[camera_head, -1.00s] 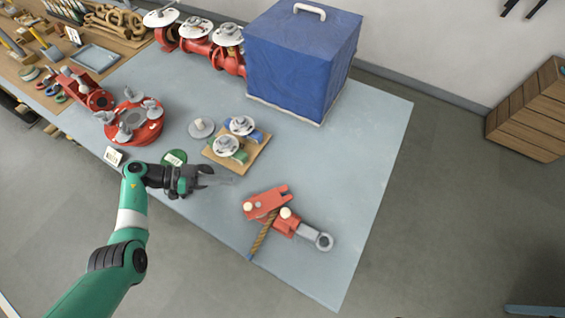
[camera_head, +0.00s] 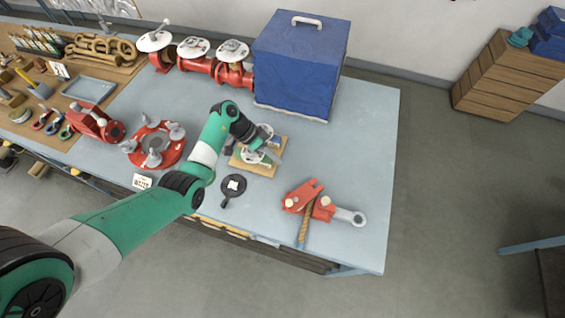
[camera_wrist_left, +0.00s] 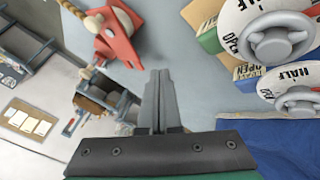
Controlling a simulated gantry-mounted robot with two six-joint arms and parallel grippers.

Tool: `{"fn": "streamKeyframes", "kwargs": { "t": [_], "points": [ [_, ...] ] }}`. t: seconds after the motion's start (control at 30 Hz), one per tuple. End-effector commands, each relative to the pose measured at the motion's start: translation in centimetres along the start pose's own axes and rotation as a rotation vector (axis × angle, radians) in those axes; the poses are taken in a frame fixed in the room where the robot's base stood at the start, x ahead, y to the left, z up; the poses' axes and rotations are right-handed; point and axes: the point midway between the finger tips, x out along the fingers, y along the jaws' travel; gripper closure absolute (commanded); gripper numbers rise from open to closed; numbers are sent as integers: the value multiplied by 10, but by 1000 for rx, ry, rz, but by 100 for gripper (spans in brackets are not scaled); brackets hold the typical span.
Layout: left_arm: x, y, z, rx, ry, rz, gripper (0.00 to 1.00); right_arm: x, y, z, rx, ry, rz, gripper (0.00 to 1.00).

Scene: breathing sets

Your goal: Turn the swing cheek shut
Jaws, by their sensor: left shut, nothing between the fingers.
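The red block (camera_head: 323,208) lies near the front right of the bench, with a grey eye (camera_head: 357,217) at its right end. Its red swing cheek (camera_head: 301,195) sticks out to the upper left, at an angle to the body. A tan rope (camera_head: 304,230) runs from the block to the bench's front edge. In the left wrist view the red block (camera_wrist_left: 117,38) is at the upper left, partly cut off. My left gripper (camera_head: 276,155) is shut and empty, above the wooden valve board, apart from the block. Its closed fingers (camera_wrist_left: 158,95) show in the wrist view. My right gripper is out of view.
The wooden board (camera_head: 252,168) with valve handwheels is beside and below my left gripper. A blue covered box (camera_head: 300,65) stands behind it. A red flange (camera_head: 155,145) and a dark round thing with a label (camera_head: 234,187) lie leftward.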

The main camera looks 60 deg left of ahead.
Motion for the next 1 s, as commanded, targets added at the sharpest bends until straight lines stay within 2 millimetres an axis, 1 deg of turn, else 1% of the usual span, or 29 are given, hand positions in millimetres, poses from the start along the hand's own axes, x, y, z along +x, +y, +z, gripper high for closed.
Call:
{"fn": "streamKeyframes", "kwargs": {
  "t": [0.03, 0.1, 0.3, 0.37, 0.43, 0.5, 0.6, 0.73, 1.0],
  "points": [
    [12, -1, 2, 1, -3, 3, 100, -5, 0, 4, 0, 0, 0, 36],
    [28, -1, 2, 2, -3, 3, 100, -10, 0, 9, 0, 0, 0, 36],
    [74, -2, 3, 2, -4, 3, 100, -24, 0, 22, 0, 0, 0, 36],
    [86, -2, 3, 2, -3, 3, 100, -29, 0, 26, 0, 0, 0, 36],
    [86, 14, 0, 4, -2, 2, 100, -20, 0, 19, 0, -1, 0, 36],
    [90, 23, 0, 4, -2, 1, 100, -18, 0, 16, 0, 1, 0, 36],
    [96, 31, 1, 3, -2, 0, 100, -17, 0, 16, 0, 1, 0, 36],
    [98, 36, 1, 2, 0, 0, 100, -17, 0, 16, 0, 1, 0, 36],
    [99, 36, 1, 1, 0, 0, 100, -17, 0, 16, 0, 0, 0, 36]
  ]
}}
